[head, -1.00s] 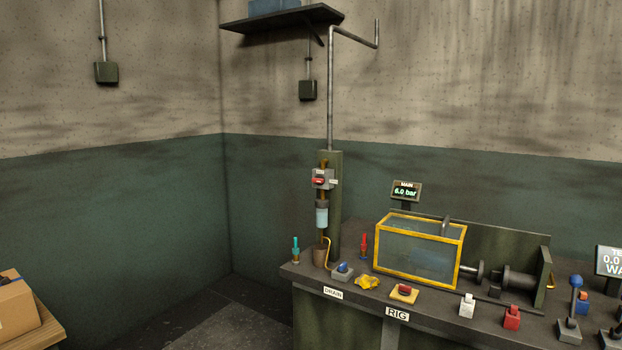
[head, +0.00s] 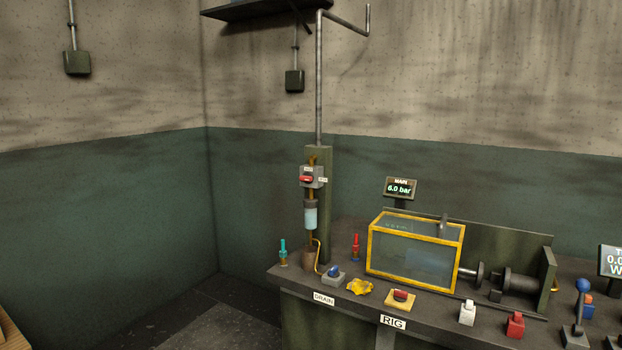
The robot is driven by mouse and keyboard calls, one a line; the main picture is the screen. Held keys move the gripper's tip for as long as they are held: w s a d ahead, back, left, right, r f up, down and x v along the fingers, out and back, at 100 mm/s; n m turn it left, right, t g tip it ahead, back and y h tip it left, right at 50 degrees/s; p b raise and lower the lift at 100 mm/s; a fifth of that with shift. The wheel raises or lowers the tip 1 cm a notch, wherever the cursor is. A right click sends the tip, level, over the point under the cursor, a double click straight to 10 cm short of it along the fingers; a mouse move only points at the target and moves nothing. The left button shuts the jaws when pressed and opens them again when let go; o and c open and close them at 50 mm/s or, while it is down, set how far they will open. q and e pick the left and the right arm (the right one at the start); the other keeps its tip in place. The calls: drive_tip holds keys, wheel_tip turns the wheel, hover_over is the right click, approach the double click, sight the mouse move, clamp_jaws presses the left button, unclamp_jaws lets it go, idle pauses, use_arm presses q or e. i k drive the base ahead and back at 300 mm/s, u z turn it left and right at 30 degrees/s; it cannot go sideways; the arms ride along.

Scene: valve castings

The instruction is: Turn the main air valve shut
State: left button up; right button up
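The main air valve (head: 307,179) is a grey block with a red handle, fixed to a dark green post (head: 322,220) at the back left of the bench. The red handle looks about level, though it is small in view. Small white labels sit above it and to its right; I cannot read them. A vertical grey pipe (head: 320,90) rises above the post. A clear bowl (head: 310,217) hangs below the valve. The MAIN display (head: 401,188) reads 6.0 bar. Neither of my grippers is in view.
Open floor (head: 235,310) lies left of the bench.

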sight(308, 178)
drive_tip(key=k, duration=0.55)
drive_tip(key=u, duration=0.35)
drive_tip(key=i, duration=0.7)
drive_tip(key=u, duration=0.35)
drive_tip(key=i, duration=1.55)
drive_tip(key=z, duration=0.55)
